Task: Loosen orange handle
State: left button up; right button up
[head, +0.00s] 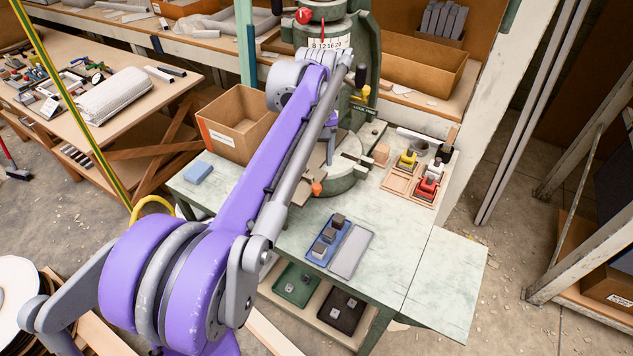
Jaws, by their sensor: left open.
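A small orange handle (317,188) shows at the front of the round base of the green fly press (345,178), just right of my left forearm. My left arm reaches across the bench from the lower left, up to the press. My left gripper (330,150) is partly hidden behind the forearm. It is open, pointing down over the press base, above and apart from the orange handle. Whether anything lies between its fingers is hard to see. My right gripper is not in view.
A cardboard box (238,122) stands left of the press, with a blue block (197,172) nearby. A wooden tray (420,195) with red and yellow items is at right. The bench's front right is clear.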

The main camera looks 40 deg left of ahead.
aim_at(317, 186)
pick_arm(q)
notch_tip(317, 186, down, 8)
jog(key=shift+f, duration=0.2)
grip_shut()
dwell(0.4)
dwell(1.1)
